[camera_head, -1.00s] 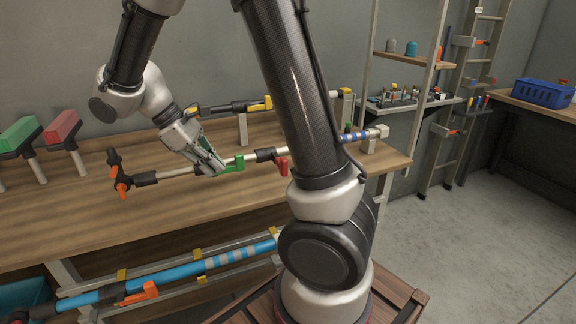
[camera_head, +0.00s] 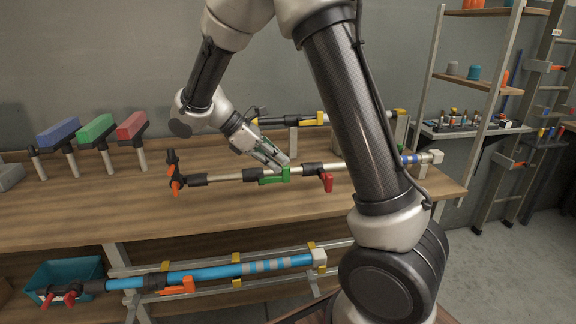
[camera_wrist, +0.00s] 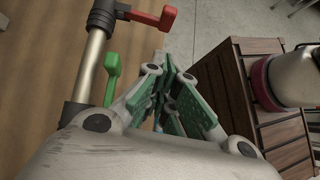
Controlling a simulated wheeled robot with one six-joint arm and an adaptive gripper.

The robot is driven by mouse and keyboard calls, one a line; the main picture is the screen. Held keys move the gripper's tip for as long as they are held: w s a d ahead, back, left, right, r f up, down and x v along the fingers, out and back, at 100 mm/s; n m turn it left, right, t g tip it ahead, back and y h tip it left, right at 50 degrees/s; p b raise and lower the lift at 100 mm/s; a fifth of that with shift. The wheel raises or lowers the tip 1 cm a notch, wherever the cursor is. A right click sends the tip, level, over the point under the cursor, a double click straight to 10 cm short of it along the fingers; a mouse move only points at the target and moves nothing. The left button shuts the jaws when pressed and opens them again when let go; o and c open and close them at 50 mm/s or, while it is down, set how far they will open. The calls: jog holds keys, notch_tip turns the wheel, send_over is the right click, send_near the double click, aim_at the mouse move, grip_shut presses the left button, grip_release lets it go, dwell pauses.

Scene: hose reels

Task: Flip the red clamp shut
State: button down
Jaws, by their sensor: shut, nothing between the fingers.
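The red clamp (camera_head: 327,182) is a lever on a black collar of the pale pole lying along the workbench. In the head view its handle hangs off the pole's near side. In the wrist view the red clamp (camera_wrist: 167,18) sticks out sideways from its collar, away from the pole. My gripper (camera_head: 284,164) is shut and empty, just above the green clamp (camera_head: 275,176), left of the red one. In the wrist view my gripper (camera_wrist: 170,72) is beside the green clamp (camera_wrist: 111,78); I cannot tell whether they touch. The red clamp is apart from the fingers.
The pole's left end has an orange-handled nozzle (camera_head: 175,183). A second pole with yellow clips (camera_head: 320,118) lies behind. Blue, green and red blocks on stands (camera_head: 132,126) are at the left. A blue pole (camera_head: 210,272) hangs below the workbench (camera_head: 110,215). The bench front is clear.

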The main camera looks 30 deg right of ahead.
send_near(325, 189)
notch_tip(325, 189, down, 3)
jog(key=a, duration=0.1)
jog(key=d, duration=0.2)
jog(key=s+d, duration=0.1)
jog(key=d, duration=0.1)
jog(key=shift+f, duration=0.15)
